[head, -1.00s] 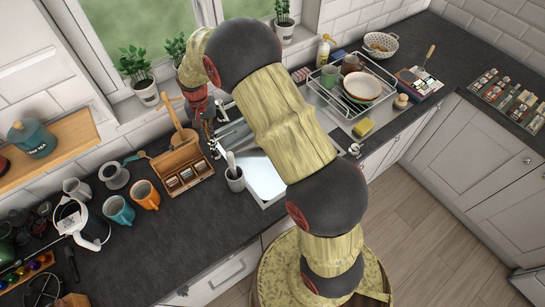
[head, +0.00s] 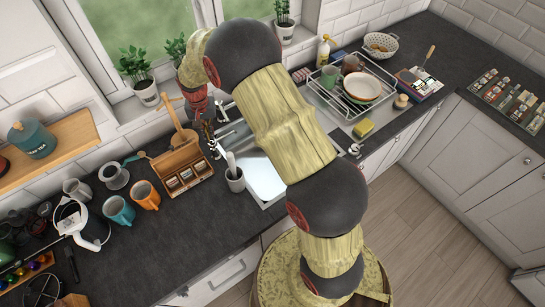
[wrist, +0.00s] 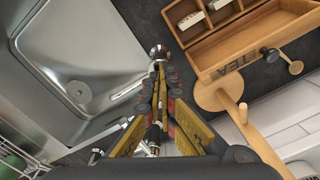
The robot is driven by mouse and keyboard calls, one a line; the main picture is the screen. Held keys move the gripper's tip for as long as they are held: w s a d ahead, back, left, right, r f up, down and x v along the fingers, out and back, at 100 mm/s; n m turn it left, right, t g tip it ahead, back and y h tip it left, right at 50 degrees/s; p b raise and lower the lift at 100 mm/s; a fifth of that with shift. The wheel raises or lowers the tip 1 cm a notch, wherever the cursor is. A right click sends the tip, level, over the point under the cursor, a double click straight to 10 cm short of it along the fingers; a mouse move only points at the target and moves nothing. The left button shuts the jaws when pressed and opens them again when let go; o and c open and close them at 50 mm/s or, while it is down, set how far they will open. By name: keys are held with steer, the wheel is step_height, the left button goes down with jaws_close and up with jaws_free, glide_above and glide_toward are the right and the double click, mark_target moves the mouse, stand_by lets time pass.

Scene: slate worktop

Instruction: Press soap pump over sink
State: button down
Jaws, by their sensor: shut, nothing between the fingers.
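A chrome rounded pump head (wrist: 158,52) shows just beyond my fingertips in the wrist view, at the edge of the sink. I take it to be the soap pump; its lower part is hidden, and I cannot tell whether my fingers touch it. My gripper (wrist: 159,82) is shut and empty, its fingers pointing at the pump. In the head view my gripper (head: 208,122) is small and partly hidden beside the sink's back left corner. The steel sink basin (wrist: 75,55) with its round drain lies left of my gripper in the wrist view.
A wooden tea box (head: 184,170) stands close left of the gripper, with a mug tree (head: 178,122) behind it. A utensil cup (head: 235,180) is in front. A dish rack (head: 345,90) and yellow sponge (head: 363,128) are right of the sink.

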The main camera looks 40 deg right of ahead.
mark_target(212, 142)
steer(key=shift+f, duration=0.2)
steer(key=shift+f+b, duration=0.95)
steer(key=shift+f, duration=0.65)
steer(key=shift+r, duration=0.15)
steer(key=shift+r+p, duration=0.95)
steer(key=shift+r, duration=0.65)
steer(key=shift+f, duration=0.2)
steer(key=shift+f+b, duration=0.9)
steer(key=shift+f, duration=0.6)
steer(key=shift+r, duration=0.1)
steer(key=shift+r+p, duration=0.9)
steer(key=shift+r, duration=0.7)
